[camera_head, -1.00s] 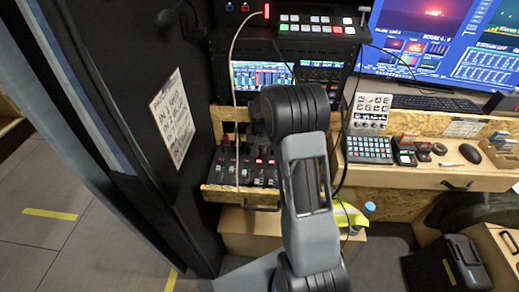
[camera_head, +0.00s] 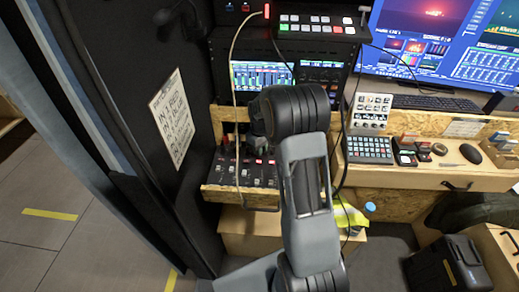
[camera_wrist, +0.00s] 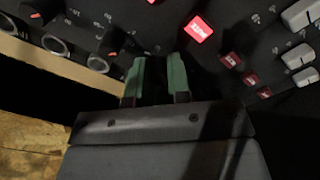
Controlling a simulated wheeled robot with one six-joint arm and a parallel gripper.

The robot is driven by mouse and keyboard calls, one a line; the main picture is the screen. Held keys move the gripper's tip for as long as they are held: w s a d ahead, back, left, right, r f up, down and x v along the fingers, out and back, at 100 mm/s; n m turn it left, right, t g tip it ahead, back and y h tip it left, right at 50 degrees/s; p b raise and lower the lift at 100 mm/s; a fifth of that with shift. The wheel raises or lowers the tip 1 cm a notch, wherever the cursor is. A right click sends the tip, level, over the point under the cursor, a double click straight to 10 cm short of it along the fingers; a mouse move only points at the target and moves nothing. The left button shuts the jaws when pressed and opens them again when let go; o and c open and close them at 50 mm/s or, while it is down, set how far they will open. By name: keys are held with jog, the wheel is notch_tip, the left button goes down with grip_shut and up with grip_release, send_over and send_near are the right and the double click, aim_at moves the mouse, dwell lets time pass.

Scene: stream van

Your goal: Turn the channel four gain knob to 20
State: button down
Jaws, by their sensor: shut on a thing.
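The mixer panel (camera_head: 262,175) sits in the wooden drawer at the left of the desk. It also shows, dimly lit, in the wrist view (camera_wrist: 150,25). My gripper (camera_wrist: 156,78), with green finger pads, is down at the panel and shut on a dark knob that its fingers mostly hide. The knob's pointer and any scale or channel label on it cannot be read. A small knob with a red mark (camera_wrist: 113,40) stands up and left of the fingers. A lit red button (camera_wrist: 199,29) is up and right of them. In the head view my arm hides the gripper.
Small red buttons (camera_wrist: 232,60) and pale fader caps (camera_wrist: 300,55) lie right of my gripper. Ringed sockets (camera_wrist: 54,44) line the panel's left. A pale cable (camera_head: 236,90) hangs across the drawer. A dark door frame (camera_head: 150,190) stands close on the left.

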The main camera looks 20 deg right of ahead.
jog(key=shift+w+r+n, duration=0.1)
jog(key=shift+r+n, duration=0.05)
jog(key=shift+n, duration=0.15)
dwell(0.4)
jog(key=c, duration=1.4)
grip_release()
jog(key=shift+o, duration=0.2)
notch_tip(320, 180, up, 14)
